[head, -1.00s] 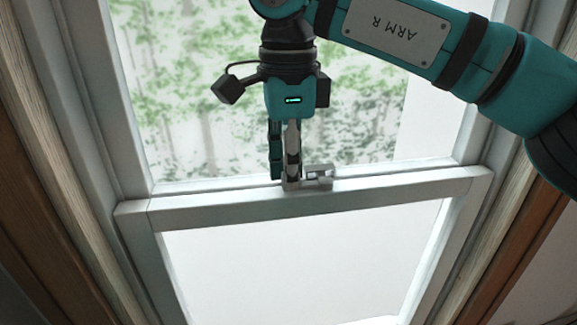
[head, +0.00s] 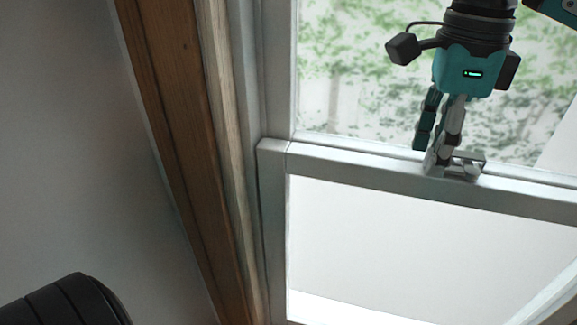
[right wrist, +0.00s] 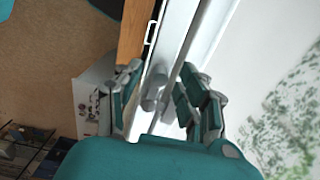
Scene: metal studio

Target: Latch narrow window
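The narrow window (head: 350,170) has a grey sash rail crossing the head view, with a small grey latch (head: 468,166) on top of it. My right gripper (head: 429,155) points down at the rail, its fingertips at the left side of the latch. In the right wrist view its two fingers (right wrist: 160,72) stand apart, with a grey knob-like part of the latch (right wrist: 153,92) in the gap between them. I cannot tell whether a finger touches it. My left gripper is not in view.
A wooden frame strip (head: 180,130) runs down the left of the window, beside a plain grey wall (head: 80,140). The lower pane is bright white. In the right wrist view, a white box-like thing (right wrist: 88,95) and dark items lie far below at left.

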